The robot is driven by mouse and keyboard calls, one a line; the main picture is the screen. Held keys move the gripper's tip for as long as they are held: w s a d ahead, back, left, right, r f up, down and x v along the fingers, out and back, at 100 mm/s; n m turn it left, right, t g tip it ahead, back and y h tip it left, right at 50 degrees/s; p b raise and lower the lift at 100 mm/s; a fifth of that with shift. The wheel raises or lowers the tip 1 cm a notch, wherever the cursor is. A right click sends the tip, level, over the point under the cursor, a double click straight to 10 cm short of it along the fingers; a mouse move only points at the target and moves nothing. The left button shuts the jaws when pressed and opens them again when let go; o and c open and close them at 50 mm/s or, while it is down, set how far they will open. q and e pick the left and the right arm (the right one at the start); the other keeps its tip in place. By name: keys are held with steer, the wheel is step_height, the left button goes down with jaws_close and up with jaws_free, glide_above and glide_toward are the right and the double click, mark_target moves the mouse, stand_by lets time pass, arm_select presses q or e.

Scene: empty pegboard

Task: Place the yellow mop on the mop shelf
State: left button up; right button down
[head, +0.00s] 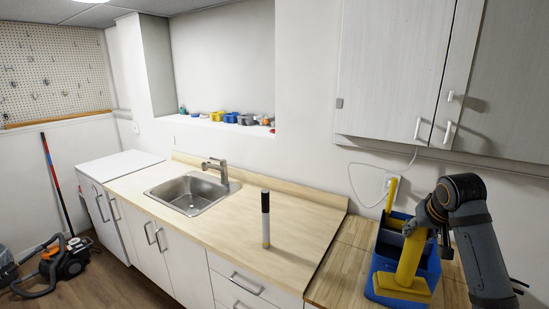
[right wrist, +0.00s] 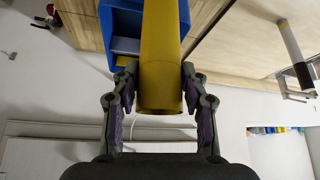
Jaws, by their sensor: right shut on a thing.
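The yellow mop (head: 410,258) is upright, with a thick handle and a flat yellow foot at the bottom. My right gripper (head: 420,222) is shut around its upper handle. In the right wrist view the yellow handle (right wrist: 160,70) sits between both fingers of the right gripper (right wrist: 160,95). A blue holder (head: 429,264) stands on the wooden counter at the right, behind and around the mop in the picture. It also shows in the right wrist view (right wrist: 122,20). I cannot tell whether the mop foot rests on it. My left gripper is out of view.
Another yellow handle (head: 391,195) stands upright at the holder's back. A black-and-white stick (head: 265,220) stands on the pale counter (head: 225,238), right of the sink (head: 192,192). Cabinets (head: 400,75) hang above the holder. A vacuum cleaner (head: 68,258) is on the floor at left.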

mark_target(404, 254)
steer(key=f+n, duration=0.1)
steer(key=s+a+f+y+b, duration=0.1)
steer(key=f, duration=0.1)
steer(key=a+f+n+b, duration=0.1)
steer(key=f, duration=0.1)
steer(key=shift+s+a+n, duration=0.15)
steer(key=shift+s+n, duration=0.15)
steer(key=s+a+f+n+g+y+b, duration=0.1)
steer(key=s+a+f+n+y+b, duration=0.2)
steer(key=s+a, duration=0.5)
steer(key=s+a+f+n+g+y+b, duration=0.1)
steer(key=s+a+f+n+y+b, duration=0.2)
steer(key=s+a+f+n, duration=0.5)
step_height(404, 254, down, 3)
steer(key=shift+s+a+r+n+g+b, duration=0.2)
steer(key=shift+s+a+n+g+b, duration=0.1)
steer(key=shift+s+a+b, duration=0.55)
